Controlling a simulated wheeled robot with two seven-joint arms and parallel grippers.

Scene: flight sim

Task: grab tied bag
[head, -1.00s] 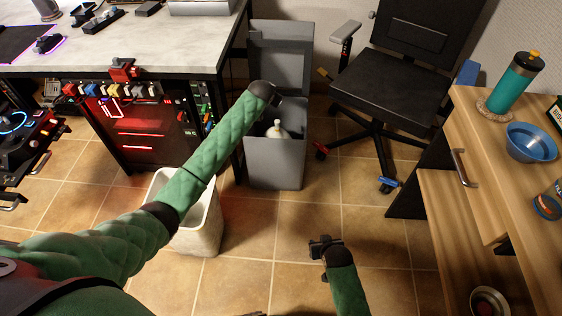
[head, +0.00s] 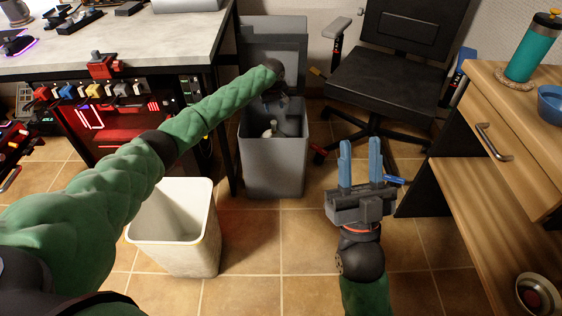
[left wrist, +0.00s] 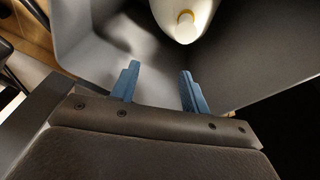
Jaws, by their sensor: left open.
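The tied bag is white and sits inside the grey bin (head: 272,165); a small part of the bag (head: 270,131) shows in the head view. In the left wrist view the bag (left wrist: 187,22) is at the top, with a yellowish tip. My left gripper (left wrist: 160,82) is open, its blue fingers apart and short of the bag, with nothing between them. In the head view my left wrist reaches over the back of the bin and its fingertips are hard to make out. My right gripper (head: 361,150) is open and empty, fingers upward, in front of the chair.
The grey bin's lid (head: 272,45) stands open behind it. A white, empty-looking bin (head: 195,255) stands in front at left. A desk (head: 110,45) is at left, a black office chair (head: 385,90) at back right, and a wooden drawer unit (head: 510,130) at right. Tiled floor is free between.

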